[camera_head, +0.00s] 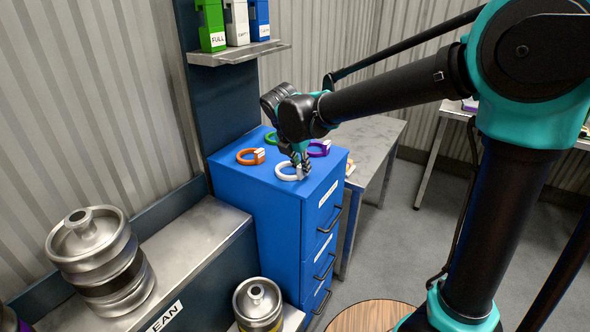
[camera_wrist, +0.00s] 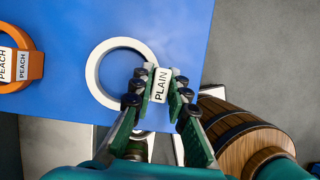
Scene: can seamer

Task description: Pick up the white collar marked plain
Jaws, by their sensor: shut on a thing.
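The white collar marked PLAIN (camera_wrist: 94,72) is a ring with a small tag (camera_wrist: 160,85) on its side. In the head view the white collar (camera_head: 286,175) is at the front part of the blue cabinet's top. My gripper (camera_wrist: 160,88) is shut on the tag, one finger on each side of it, with the word PLAIN showing between them. In the head view my gripper (camera_head: 299,164) reaches down to the collar from above. I cannot tell whether the collar touches the cabinet top or is just above it.
The blue cabinet (camera_head: 245,196) also bears an orange collar (camera_head: 244,161) marked PEACH, a green collar (camera_head: 269,138) and a purple collar (camera_head: 321,153). A steel keg (camera_head: 95,255) stands at left. A wooden barrel (camera_wrist: 238,140) is at lower right in the wrist view.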

